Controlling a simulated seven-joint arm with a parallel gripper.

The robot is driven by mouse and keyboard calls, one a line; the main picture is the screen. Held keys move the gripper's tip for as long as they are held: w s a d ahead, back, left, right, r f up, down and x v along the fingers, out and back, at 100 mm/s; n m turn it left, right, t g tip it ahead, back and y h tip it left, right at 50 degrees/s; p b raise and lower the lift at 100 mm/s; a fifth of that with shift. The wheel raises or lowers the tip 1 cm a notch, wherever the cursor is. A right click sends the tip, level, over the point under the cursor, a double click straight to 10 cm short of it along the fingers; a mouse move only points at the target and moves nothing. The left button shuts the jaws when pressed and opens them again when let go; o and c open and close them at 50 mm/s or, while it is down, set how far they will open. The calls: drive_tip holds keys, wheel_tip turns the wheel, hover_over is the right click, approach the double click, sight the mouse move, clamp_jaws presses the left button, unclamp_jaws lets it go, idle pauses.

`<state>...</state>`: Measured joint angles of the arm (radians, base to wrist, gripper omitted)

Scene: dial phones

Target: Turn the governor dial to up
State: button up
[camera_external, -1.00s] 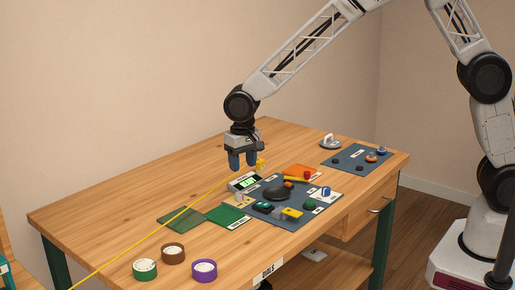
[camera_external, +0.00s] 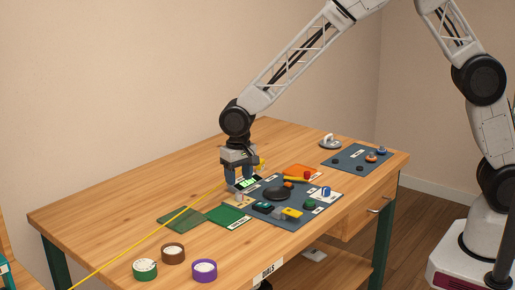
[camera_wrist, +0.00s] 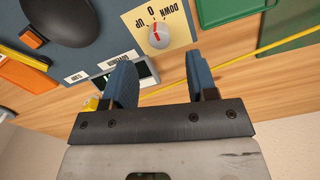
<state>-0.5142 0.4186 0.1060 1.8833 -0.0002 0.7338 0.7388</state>
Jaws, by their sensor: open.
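The dial (camera_wrist: 159,36) is a pale round knob with a red pointer mark, set on a cream plate (camera_wrist: 181,31) printed UP, 0 and DOWN. The pointer appears to face the 0. A small label beside the plate (camera_wrist: 118,61) seems to read governor, upside down. In the external view the small pale knob (camera_external: 239,198) sits at the left corner of the dark board, just below my gripper (camera_external: 238,180). In the wrist view my gripper (camera_wrist: 163,82) has its two blue fingers apart with nothing between them. The fingertips are near the dial and appear apart from it.
A small display (camera_wrist: 146,70) lies behind the fingers. The dark board (camera_external: 300,217) carries a black round disc (camera_external: 277,193) and several coloured parts. A yellow cord (camera_external: 150,237) crosses the table. Tape rolls (camera_external: 173,251) stand front left. The table's back left is clear.

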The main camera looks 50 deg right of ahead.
sight(239, 193)
drive_tip(key=shift+f, duration=2.6)
drive_tip(key=shift+c, duration=0.4)
drive_tip(key=c, duration=0.9)
drive_tip(key=shift+o, duration=0.2)
drive_tip(key=shift+n, duration=0.4)
drive_tip(key=n, duration=0.3)
drive_tip(key=shift+n, duration=2.5)
